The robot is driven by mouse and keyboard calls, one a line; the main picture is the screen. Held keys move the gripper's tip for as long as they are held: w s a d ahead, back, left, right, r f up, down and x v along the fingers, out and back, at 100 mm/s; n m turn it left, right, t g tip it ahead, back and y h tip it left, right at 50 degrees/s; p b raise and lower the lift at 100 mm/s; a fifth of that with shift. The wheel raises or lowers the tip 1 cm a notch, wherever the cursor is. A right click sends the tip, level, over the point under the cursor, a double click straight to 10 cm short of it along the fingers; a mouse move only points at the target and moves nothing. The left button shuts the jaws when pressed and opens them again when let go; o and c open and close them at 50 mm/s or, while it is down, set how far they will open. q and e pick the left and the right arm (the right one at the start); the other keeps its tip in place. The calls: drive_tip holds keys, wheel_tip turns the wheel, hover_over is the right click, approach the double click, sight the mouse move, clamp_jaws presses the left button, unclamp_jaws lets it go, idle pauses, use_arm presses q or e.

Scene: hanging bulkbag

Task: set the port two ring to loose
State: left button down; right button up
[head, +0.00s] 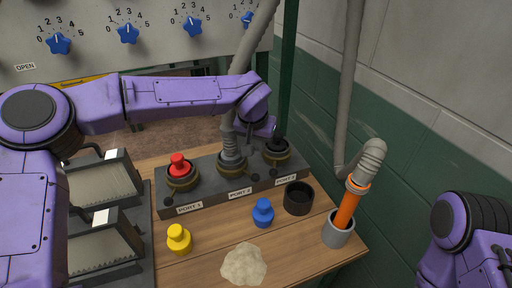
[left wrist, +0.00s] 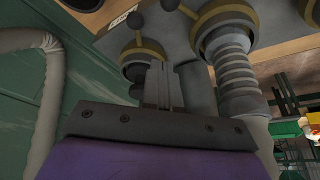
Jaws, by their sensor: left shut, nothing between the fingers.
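The port two ring (head: 232,163) is a brass-coloured collar around the middle port of the grey block, with a grey ribbed hose standing in it. In the left wrist view the ring (left wrist: 222,14) is at the top, above the ribbed hose end. A small dark ball-ended lever (head: 255,177) shows at its lower right. My left gripper (head: 268,130) is above and behind the block, near port three; its tips are hard to see there. In the left wrist view its fingers (left wrist: 162,80) are together and empty, in front of the port three ring (left wrist: 146,52). My right gripper is out of view.
Port one (head: 181,178) holds a red plug (head: 179,164). Yellow (head: 179,239) and blue (head: 263,212) plugs, a black cup (head: 298,198), a pale heap (head: 244,264) and a grey holder with an orange tube (head: 346,208) stand on the wooden table. A green post rises behind port three.

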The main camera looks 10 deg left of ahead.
sight(250, 175)
use_arm(q)
drive_tip(key=x, duration=0.7)
drive_tip(key=shift+w+a+r+p, duration=0.1)
drive_tip(key=shift+w+a+p, duration=0.15)
drive_tip(key=shift+a+p, duration=0.05)
drive_tip(key=shift+f, duration=0.55)
drive_tip(key=s, duration=0.2)
drive_tip(key=shift+s+f+p, duration=0.1)
drive_tip(key=shift+s+p, duration=0.2)
drive_tip(key=shift+s, duration=0.05)
drive_tip(key=shift+s+a+f, duration=0.15)
drive_tip(key=shift+s, duration=0.4)
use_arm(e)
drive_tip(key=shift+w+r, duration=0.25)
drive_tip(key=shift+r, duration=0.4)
use_arm(q)
drive_tip(key=shift+a, duration=0.1)
